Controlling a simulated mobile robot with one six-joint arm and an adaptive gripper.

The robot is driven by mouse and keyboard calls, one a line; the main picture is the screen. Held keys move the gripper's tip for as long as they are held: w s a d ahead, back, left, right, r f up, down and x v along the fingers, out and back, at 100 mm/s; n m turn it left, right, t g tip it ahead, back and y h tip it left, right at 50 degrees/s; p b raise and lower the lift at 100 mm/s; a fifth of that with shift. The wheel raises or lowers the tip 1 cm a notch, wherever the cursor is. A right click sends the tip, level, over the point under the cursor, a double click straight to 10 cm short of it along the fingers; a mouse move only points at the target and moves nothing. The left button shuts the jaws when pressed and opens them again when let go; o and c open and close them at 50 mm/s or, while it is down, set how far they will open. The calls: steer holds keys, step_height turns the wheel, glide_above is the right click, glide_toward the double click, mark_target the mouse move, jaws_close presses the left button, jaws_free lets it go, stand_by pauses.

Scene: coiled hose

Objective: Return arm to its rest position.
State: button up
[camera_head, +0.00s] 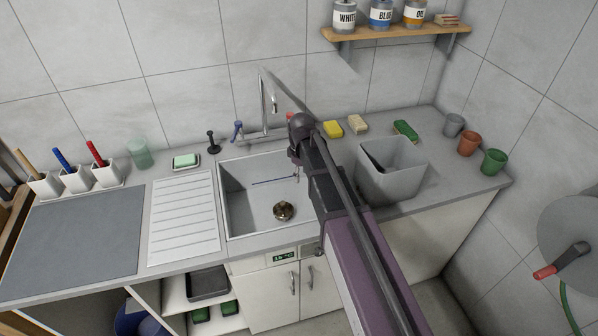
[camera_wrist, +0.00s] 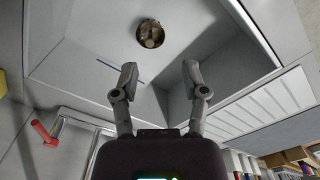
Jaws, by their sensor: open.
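My arm reaches from the lower right of the head view toward the sink. My gripper (camera_head: 297,165) is over the right side of the sink basin (camera_head: 240,195), partly hidden by my own arm there. In the wrist view my gripper (camera_wrist: 158,75) has its two fingers apart with nothing between them. The brass-coloured drain (camera_wrist: 150,33) lies beyond the fingertips on the basin floor and also shows in the head view (camera_head: 284,211). A thin dark blue line (camera_wrist: 118,70) shows in the basin, near the left finger.
A tap (camera_head: 265,105) with a blue lever (camera_head: 238,130) stands behind the sink. Its red lever (camera_wrist: 44,133) is near the gripper. A grey bin (camera_head: 405,170) stands right of my arm. Sponges (camera_head: 333,129) line the back. The drainboard (camera_head: 183,220) is clear.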

steer(key=shift+r, duration=0.15)
stand_by(0.5)
steer(key=s+d+m, duration=1.1)
steer(key=s+d, duration=0.4)
steer(key=s, duration=0.2)
steer(key=shift+d, duration=0.4)
steer(key=shift+s, duration=0.15)
steer(key=shift+c, duration=0.2)
